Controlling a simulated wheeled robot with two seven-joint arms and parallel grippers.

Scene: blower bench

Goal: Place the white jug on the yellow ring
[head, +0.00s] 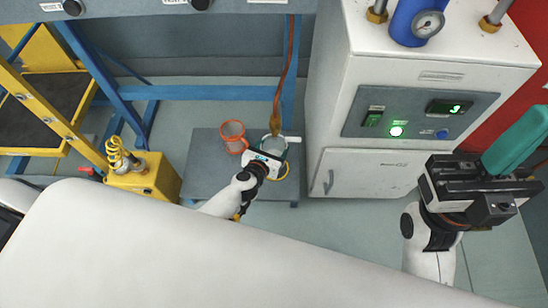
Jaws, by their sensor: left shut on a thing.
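The white jug (275,142) is a pale, open-topped vessel above the right part of a low grey platform. My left gripper (266,158) is at its near side, shut on it and hiding part of it. I cannot tell whether the jug's base touches anything. The yellow ring (284,175) shows as a thin arc just below and right of the jug, partly hidden by the gripper. My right gripper (481,187) is far to the right, in front of the white cabinet; its jaw opening is unclear.
A brown hanging hose (277,118) ends just above the white jug. A white cabinet (365,174) stands right, a yellow box (145,180) left. A teal block (518,138) shows beside my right gripper.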

